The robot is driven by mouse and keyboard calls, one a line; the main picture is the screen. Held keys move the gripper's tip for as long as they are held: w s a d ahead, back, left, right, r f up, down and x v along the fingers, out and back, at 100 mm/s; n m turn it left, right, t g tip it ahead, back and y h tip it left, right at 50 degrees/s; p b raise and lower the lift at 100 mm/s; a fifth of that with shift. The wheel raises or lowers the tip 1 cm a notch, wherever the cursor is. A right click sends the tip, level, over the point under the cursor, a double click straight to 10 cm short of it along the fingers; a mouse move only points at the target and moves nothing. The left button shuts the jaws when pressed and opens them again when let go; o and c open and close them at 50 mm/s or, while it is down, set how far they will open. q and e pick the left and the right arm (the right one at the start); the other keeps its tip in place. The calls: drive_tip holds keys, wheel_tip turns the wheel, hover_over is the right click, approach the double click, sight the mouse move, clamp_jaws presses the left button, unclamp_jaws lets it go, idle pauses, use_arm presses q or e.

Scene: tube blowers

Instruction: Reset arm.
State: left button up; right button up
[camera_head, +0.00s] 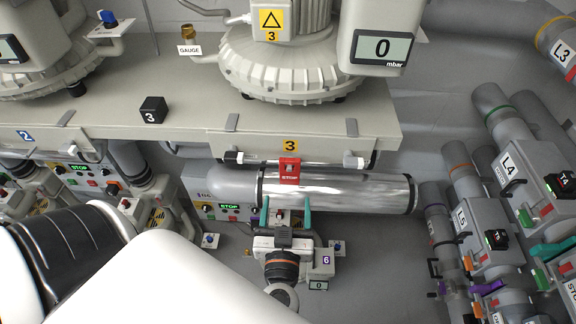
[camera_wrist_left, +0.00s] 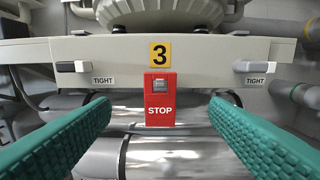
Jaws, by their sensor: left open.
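My left gripper (camera_head: 286,218) is open and empty, its green fingers pointing up at the shiny metal cylinder under blower 3. In the left wrist view its two green fingers (camera_wrist_left: 158,125) stand wide apart on either side of the picture. Between and beyond them is the red STOP switch box (camera_wrist_left: 160,98), below the yellow 3 label (camera_wrist_left: 158,53). The same red box (camera_head: 289,171) hangs at the bench edge in the head view. My white left arm comes in from the lower left. My right gripper is not in view.
The metal cylinder (camera_head: 340,192) lies just beyond the fingers. Two latches marked TIGHT (camera_wrist_left: 255,67) flank the red box. Blower 3 (camera_head: 290,65) and a gauge reading 0 mbar (camera_head: 380,48) stand above. Pipes with valves (camera_head: 490,240) crowd the right. Grey floor (camera_head: 385,270) shows between.

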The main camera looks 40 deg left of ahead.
use_arm(q)
drive_tip(key=s+d+f+m+g+h+b, duration=0.1)
drive_tip(key=d+f+m+h+b, duration=0.2)
drive_tip(key=f, duration=0.9)
drive_tip(key=s+d+f+m+h+b, duration=0.1)
drive_tip(key=d+f+m+h, duration=0.25)
drive_tip(key=f, duration=0.75)
drive_tip(key=s+d+f+m+g+h+b, duration=0.1)
drive_tip(key=d+f+m+h+b, duration=0.25)
drive_tip(key=f, duration=0.85)
drive_tip(key=s+a+f+g+h+b, duration=0.1)
drive_tip(key=s+a+f+g, duration=0.15)
drive_tip(key=s+f, duration=0.4)
drive_tip(key=s+a+f+g+b, duration=0.1)
drive_tip(key=s+f+g, duration=0.2)
drive_tip(key=f, duration=0.7)
drive_tip(key=s+a+f+g+y+b, duration=0.1)
drive_tip(key=s+a+f+g, duration=0.2)
drive_tip(key=s, duration=0.4)
drive_tip(key=s+a+f+n+g, duration=0.1)
drive_tip(key=s+a+f+g, duration=0.3)
drive_tip(key=s+f, duration=0.3)
drive_tip(key=shift+s+a+f+y+b, duration=0.2)
drive_tip(key=shift+s+a+y+b, duration=0.25)
drive_tip(key=shift+s, duration=0.2)
